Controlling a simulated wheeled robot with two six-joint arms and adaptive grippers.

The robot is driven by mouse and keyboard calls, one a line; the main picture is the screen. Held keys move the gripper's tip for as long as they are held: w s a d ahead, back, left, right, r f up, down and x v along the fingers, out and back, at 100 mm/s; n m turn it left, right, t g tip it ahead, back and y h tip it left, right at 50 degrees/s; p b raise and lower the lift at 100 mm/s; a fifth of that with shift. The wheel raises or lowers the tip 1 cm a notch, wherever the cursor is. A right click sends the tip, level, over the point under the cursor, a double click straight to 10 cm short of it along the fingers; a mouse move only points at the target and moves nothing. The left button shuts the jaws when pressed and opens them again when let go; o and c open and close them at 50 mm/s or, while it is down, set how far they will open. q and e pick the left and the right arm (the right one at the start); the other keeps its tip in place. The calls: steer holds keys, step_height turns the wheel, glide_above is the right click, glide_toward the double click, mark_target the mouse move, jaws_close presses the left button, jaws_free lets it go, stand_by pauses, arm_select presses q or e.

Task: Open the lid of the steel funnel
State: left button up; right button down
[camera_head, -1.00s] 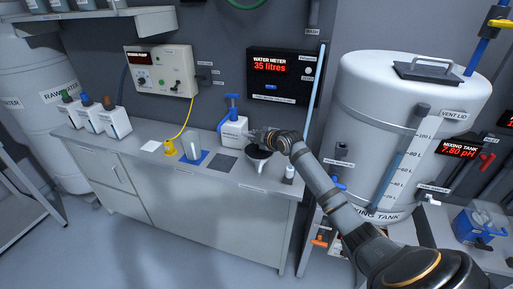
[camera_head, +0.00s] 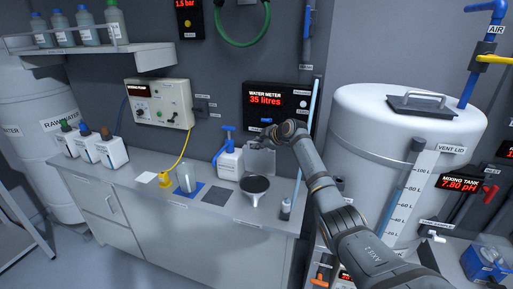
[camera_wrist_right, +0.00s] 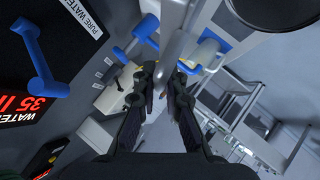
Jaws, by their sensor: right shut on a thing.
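The steel funnel (camera_head: 254,187) stands on the right part of the grey counter, its dark round mouth facing up and uncovered. Its lid (camera_head: 260,161) is a flat grey plate standing roughly upright at the back of the mouth. My right gripper (camera_head: 268,137) is at the lid's top edge, shut on it. In the right wrist view, the two dark fingers (camera_wrist_right: 171,88) close on a grey piece that runs up from between them; the fingertips are partly hidden. My left gripper is in neither view.
A white bottle with a blue pump (camera_head: 229,158) stands just left of the funnel. A small bottle (camera_head: 285,209) is at its right. The mixing tank (camera_head: 385,140) stands right of the counter.

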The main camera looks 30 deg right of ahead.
steer(key=shift+w+d, duration=0.1)
steer(key=shift+d, duration=0.05)
stand_by(0.3)
steer(key=c, duration=1.4)
jaws_free()
steer(key=v, duration=1.2)
steer(key=shift+f, duration=0.1)
